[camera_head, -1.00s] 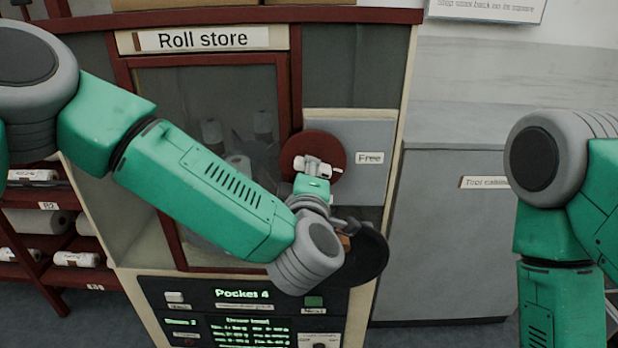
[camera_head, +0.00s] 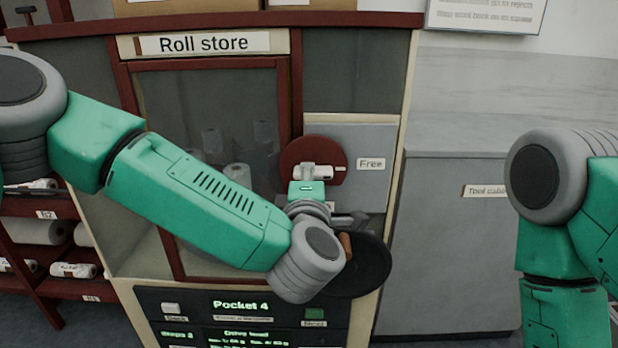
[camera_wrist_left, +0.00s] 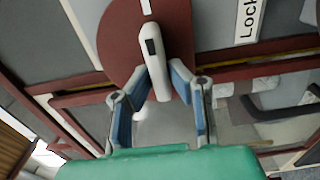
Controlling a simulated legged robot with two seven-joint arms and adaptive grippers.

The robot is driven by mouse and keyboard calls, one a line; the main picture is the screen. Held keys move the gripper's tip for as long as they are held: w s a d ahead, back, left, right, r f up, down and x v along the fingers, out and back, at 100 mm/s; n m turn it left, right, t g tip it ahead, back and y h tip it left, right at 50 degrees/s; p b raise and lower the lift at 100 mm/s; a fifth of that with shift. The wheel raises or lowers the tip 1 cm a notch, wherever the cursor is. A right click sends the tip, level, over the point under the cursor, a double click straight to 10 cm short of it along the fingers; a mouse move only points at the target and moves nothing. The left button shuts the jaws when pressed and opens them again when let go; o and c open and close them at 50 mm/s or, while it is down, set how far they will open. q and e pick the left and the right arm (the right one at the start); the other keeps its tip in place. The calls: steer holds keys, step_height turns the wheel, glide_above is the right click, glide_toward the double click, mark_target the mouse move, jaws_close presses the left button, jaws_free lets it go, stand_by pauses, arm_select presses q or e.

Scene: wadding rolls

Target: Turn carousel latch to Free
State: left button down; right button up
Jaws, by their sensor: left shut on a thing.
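The latch is a dark red disc (camera_head: 299,155) with a white lever (camera_head: 323,172) on a grey panel. The lever lies about level, and a small white mark past its end faces the "Free" label (camera_head: 371,164). My left gripper (camera_head: 309,177) reaches the lever from below, partly hidden by its wrist. In the left wrist view, the fingers of my left gripper (camera_wrist_left: 162,82) are shut on the white lever (camera_wrist_left: 152,55), one on each side. The disc (camera_wrist_left: 117,38) is behind it, and a "Lock" label (camera_wrist_left: 249,16) is at right. My right gripper is out of view.
The glass-fronted roll store (camera_head: 205,44) holds blurred white rolls. Below the latch are a round black handwheel (camera_head: 372,266) and a screen panel reading "Pocket 4" (camera_head: 240,304). A grey cabinet (camera_head: 450,240) stands right, and a red rack with rolls (camera_head: 38,230) left.

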arm_select(q)
steer(key=shift+a, duration=0.1)
steer(key=c, duration=1.5)
jaws_free()
steer(key=shift+w, duration=0.1)
steer(key=shift+c, duration=0.2)
steer(key=shift+w+f, duration=0.1)
steer(key=shift+f, duration=0.05)
steer(key=s, duration=1.2)
